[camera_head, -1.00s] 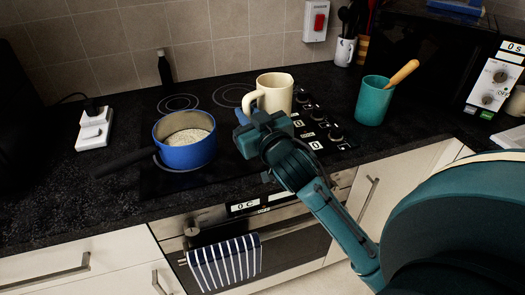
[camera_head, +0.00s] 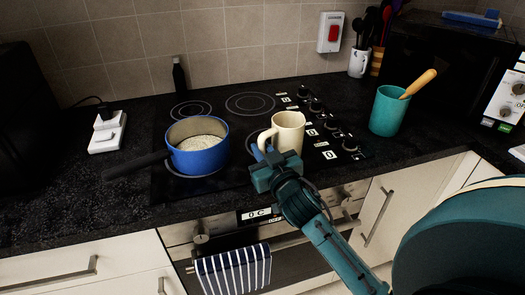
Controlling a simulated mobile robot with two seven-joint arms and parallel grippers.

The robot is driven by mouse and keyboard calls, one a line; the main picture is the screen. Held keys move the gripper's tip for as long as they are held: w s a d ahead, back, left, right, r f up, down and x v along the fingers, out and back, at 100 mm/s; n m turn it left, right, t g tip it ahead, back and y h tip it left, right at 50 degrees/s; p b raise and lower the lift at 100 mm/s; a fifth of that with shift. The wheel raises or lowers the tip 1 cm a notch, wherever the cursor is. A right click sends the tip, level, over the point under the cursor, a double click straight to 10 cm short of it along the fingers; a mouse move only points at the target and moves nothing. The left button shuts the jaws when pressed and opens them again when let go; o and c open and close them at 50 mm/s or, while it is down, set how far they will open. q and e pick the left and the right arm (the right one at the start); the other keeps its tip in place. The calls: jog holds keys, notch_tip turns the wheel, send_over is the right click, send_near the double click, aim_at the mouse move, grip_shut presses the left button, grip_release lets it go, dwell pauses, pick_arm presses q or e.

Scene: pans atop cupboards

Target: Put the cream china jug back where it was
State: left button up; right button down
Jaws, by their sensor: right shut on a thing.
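The cream china jug (camera_head: 289,132) is upright over the front right of the black hob, with its handle (camera_head: 266,141) toward the left. My right gripper (camera_head: 262,160) is at the handle side of the jug and is shut on it. The fingertips are partly hidden by the gripper body, and I cannot tell whether the jug's base touches the hob. My left gripper is not in view.
A blue saucepan (camera_head: 198,150) stands left of the jug, its dark handle pointing left. A teal pot (camera_head: 387,112) with a wooden-handled tool stands right of the hob knobs (camera_head: 337,135). The rear hob rings (camera_head: 250,102) are clear. A dark bottle (camera_head: 179,76) stands behind.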

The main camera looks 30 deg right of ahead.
jog(key=shift+r, duration=0.1)
jog(key=c, duration=1.4)
grip_release()
